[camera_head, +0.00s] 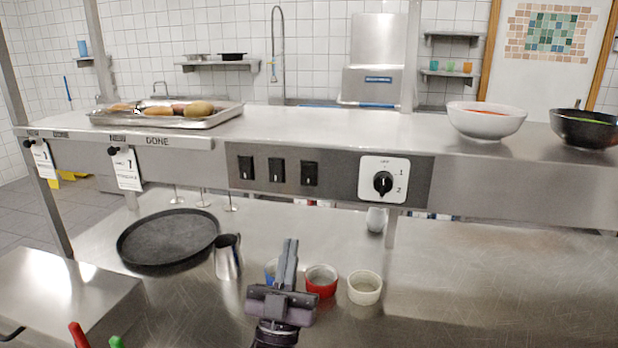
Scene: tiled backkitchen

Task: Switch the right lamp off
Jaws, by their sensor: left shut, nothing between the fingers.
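A row of three black rocker switches sits on the steel front panel of the raised shelf: the left switch (246,167), the middle switch (276,170) and the right switch (309,173). Their on or off positions are too small to tell. To their right is a white plate with a black rotary knob (383,182), marked 1 and 2. No lamp is clearly visible. My left gripper (290,243) is shut and empty, pointing up, below the middle and right switches and apart from them. My right gripper is not in view.
Below the shelf (330,124), the counter holds a black round tray (168,238), a steel jug (228,257), a blue cup partly hidden by my gripper, a red cup (321,281) and a cream cup (364,288). The counter's right side is clear.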

